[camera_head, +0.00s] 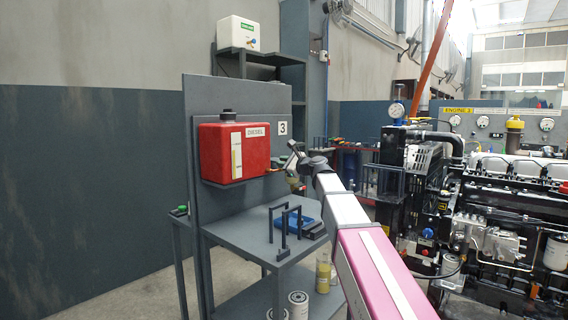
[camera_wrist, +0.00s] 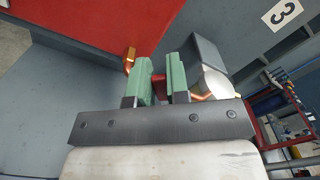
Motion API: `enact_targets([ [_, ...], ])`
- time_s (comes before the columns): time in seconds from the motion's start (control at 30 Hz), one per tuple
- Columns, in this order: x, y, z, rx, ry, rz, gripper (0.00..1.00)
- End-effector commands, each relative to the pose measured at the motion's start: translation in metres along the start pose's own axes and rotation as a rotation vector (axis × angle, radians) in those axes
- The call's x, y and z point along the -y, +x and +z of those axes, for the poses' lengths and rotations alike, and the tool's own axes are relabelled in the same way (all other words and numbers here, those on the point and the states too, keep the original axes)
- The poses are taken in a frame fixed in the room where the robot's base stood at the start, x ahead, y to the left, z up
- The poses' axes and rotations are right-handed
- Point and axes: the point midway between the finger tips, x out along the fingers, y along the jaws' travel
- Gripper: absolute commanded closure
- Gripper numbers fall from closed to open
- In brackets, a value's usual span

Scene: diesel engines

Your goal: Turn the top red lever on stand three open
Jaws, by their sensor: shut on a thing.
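Stand three (camera_head: 190,140) carries the number 3 and a red diesel tank (camera_head: 225,155); the tank's red wall also fills the upper left of the wrist view (camera_wrist: 95,18). My gripper (camera_head: 290,160) is at the tank's lower right. In the wrist view, the green finger pads of my gripper (camera_wrist: 161,76) are closed on the red lever (camera_wrist: 158,88), which shows as a small red piece between them. A copper fitting (camera_wrist: 130,58) is just left of the fingers. The lever itself is too small and covered to make out in the head view.
A grey table (camera_head: 240,235) below the tank holds black upright brackets and a blue scale (camera_head: 309,228). Filters and a yellow jar (camera_head: 323,275) stand on its lower shelf. A diesel engine (camera_head: 490,215) is at the right. A white box (camera_head: 238,33) sits on a shelf behind.

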Motion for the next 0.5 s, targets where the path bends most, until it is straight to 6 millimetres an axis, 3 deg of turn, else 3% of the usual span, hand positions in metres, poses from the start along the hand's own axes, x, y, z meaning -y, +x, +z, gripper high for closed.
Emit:
enact_targets([
  [0.5,-0.003,-0.0006,-0.0003,-0.001,-0.046,0.001,1.0],
])
